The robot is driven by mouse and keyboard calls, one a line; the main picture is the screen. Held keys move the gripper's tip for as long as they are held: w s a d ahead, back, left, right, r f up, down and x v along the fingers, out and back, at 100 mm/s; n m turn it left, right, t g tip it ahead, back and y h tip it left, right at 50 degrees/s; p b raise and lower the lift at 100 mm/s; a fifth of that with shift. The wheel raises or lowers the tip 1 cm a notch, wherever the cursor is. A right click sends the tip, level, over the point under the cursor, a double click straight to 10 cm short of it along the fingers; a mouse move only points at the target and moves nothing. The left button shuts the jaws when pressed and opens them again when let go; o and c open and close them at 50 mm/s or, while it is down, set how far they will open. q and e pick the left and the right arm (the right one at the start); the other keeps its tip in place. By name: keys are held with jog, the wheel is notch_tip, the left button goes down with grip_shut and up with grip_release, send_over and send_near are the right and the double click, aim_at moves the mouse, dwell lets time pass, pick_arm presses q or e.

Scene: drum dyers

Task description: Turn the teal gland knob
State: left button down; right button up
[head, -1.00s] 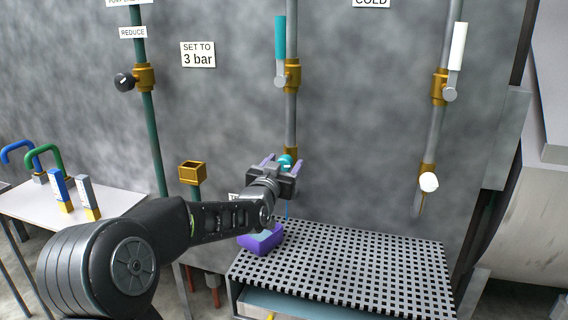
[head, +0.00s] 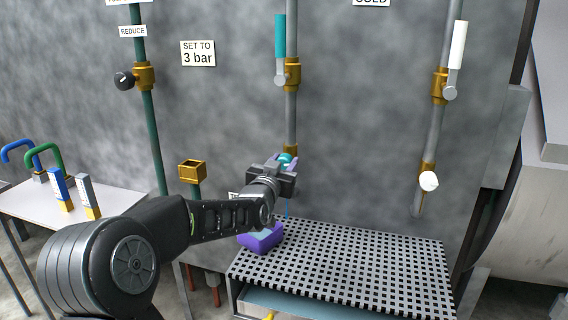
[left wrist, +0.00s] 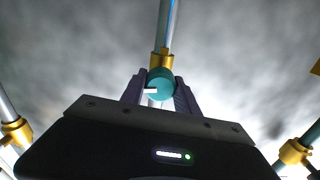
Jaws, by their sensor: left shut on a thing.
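The teal gland knob (head: 286,159) sits on a brass fitting at the lower end of the middle grey pipe. My left gripper (head: 283,163) reaches up to it from below left and hides part of it. In the left wrist view the round knob (left wrist: 160,85) lies between the two purple fingers of the left gripper (left wrist: 160,96), which are shut on it. A short white mark shows at the left of the knob's face. My right gripper is not in view.
A teal lever (head: 280,38) stands higher on the same pipe. A white knob (head: 429,181) and white lever (head: 457,45) are on the right pipe. A purple tub (head: 261,237) stands on the perforated grate (head: 350,270) below. A side table (head: 75,203) holds hooks and blocks.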

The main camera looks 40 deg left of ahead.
pick_arm(q)
jog(key=shift+f+b, duration=0.15)
jog(key=shift+b, duration=0.3)
jog(key=m+b, duration=0.2)
jog(key=shift+m, duration=0.3)
jog(key=shift+m+b, duration=0.3)
jog(key=shift+m, duration=0.6)
jog(key=c, duration=0.9)
grip_release()
